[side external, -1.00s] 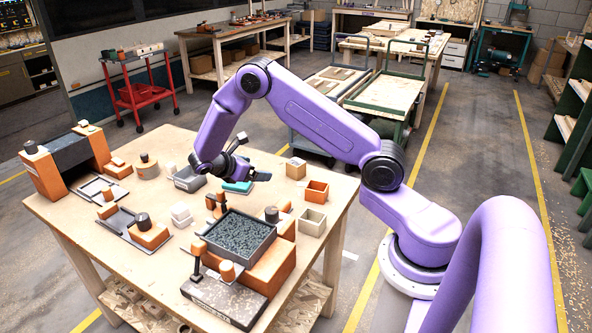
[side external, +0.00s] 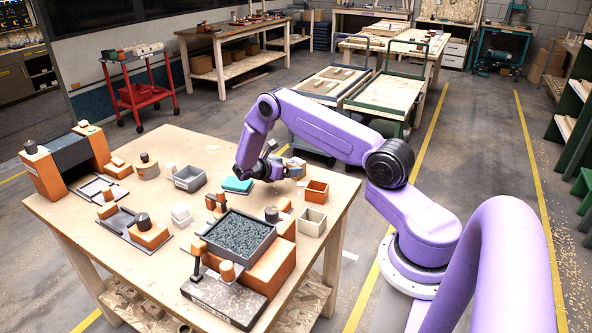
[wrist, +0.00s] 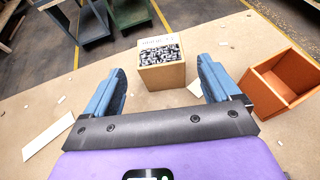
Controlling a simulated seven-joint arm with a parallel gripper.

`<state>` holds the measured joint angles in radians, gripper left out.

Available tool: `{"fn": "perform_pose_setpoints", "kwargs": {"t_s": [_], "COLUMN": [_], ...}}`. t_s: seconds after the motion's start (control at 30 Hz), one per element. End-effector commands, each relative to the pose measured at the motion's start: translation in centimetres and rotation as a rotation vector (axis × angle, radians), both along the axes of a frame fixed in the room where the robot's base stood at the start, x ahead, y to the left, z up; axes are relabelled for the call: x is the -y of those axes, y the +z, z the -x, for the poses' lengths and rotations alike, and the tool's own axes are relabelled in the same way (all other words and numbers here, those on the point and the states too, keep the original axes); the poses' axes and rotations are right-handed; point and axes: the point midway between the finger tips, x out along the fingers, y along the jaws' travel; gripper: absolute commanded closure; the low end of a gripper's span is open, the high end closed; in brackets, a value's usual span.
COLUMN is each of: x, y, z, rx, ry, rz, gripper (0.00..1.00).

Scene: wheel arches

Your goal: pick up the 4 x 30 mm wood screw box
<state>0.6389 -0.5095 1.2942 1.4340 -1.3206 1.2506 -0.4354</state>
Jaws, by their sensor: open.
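A small cardboard-coloured box (wrist: 161,66) with a printed white and dark label stands upright on the table in the wrist view. The lettering is too small to read. It lies ahead of my gripper (wrist: 161,84), centred between the two blue fingers. The fingers are apart, with nothing between them at their near part. In the side external view my gripper (side external: 286,174) hangs low over the back right of the table, and the box (side external: 297,163) is partly hidden behind it.
An empty orange open bin (wrist: 279,83) stands close to the right of the box; a pale bin (side external: 312,222) is nearer the front. A teal item (side external: 238,185) lies to the left. White scraps (wrist: 48,136) dot the tabletop. The table's back edge is just beyond the box.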

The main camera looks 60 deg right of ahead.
Motion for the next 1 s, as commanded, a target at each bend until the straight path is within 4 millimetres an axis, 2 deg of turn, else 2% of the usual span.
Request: {"fn": "perform_pose_setpoints", "kwargs": {"t_s": [0.1, 0.33, 0.6, 0.93, 0.97, 1.0], "x": [1.2, 2.5, 5.7, 6.4, 6.4, 6.4], "y": [-0.5, -1.0, -2.2, -2.5, -2.5, -2.5], "z": [0.3, 0.6, 1.5, 1.7, 1.7, 1.7], "rx": [0.001, 0.000, 0.000, 0.000, 0.000, 0.000], "ry": [-0.001, -0.001, -0.001, 0.001, 0.001, 0.001], "rz": [0.000, 0.000, 0.000, 0.000, 0.000, 0.000], "gripper": [0.11, 0.11, 0.11, 0.11, 0.14, 0.27]}}
